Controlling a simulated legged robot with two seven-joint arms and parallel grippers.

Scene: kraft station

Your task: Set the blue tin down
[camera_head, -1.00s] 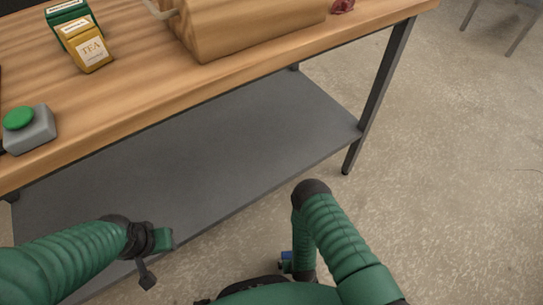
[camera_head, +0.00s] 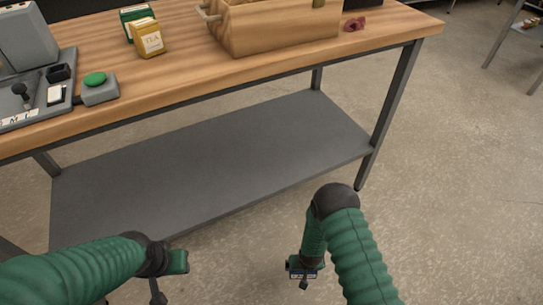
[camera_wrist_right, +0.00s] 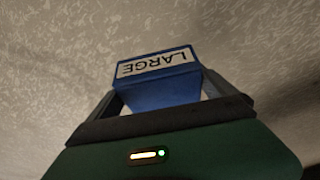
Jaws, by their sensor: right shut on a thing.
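The blue tin (camera_wrist_right: 160,85) with a white label reading LARGE is between the fingers of my right gripper (camera_wrist_right: 165,98) in the right wrist view, with bare floor behind it. In the head view my right gripper (camera_head: 304,272) hangs low over the floor, in front of the bench and clear of it. The tin is mostly hidden there. My left gripper (camera_head: 170,272) is at the lower left, in front of the lower shelf. Its fingers are too unclear to tell whether they are open.
A wooden bench (camera_head: 190,72) with a grey lower shelf (camera_head: 220,155) stands ahead. On it are a wooden crate (camera_head: 285,28), a yellow tea box (camera_head: 148,38), a green box (camera_head: 133,14), a green button (camera_head: 95,79) and a grey control panel (camera_head: 30,105). Floor is free at right.

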